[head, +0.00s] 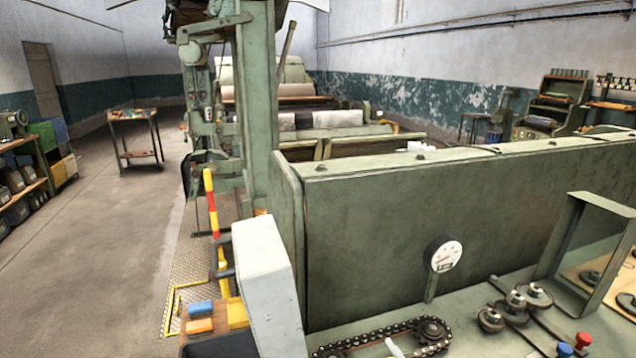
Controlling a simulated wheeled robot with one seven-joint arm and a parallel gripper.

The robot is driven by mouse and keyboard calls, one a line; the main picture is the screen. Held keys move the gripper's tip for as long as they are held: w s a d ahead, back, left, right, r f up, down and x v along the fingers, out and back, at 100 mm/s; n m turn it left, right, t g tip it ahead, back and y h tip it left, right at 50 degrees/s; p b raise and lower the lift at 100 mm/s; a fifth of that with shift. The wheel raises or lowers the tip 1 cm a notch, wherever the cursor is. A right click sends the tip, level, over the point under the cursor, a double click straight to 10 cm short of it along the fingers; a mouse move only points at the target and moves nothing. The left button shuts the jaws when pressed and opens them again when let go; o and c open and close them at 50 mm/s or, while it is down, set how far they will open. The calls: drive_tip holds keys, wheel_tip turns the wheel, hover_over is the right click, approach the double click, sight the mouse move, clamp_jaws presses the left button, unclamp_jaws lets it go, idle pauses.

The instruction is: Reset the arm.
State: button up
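No part that I can make out as my gripper shows in the head view. What it holds, if anything, is hidden from me. No separate arm that the task could mean stands out clearly.
A large green machine housing (400,225) fills the middle and right, with a round gauge (443,254) and chain (383,336) before it. A red and yellow post (211,205) stands left of it. A small table (134,115) is farther back. The concrete floor (110,230) at left is clear.

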drive_tip(key=s+d+m+h, duration=0.1)
drive_tip(key=s+d+m, duration=0.1)
drive_tip(key=s, duration=1.2)
drive_tip(key=s+d+r+m+b, duration=0.1)
drive_tip(key=s+d+m, duration=0.2)
drive_tip(key=s, duration=1.2)
drive_tip(key=s+d+r+m+h+b, duration=0.1)
drive_tip(key=s+d+m, duration=0.1)
drive_tip(key=s, duration=1.2)
drive_tip(key=shift+s+d+m+h, duration=0.2)
drive_tip(key=shift+d+m+h, duration=0.1)
drive_tip(key=shift+d, duration=0.2)
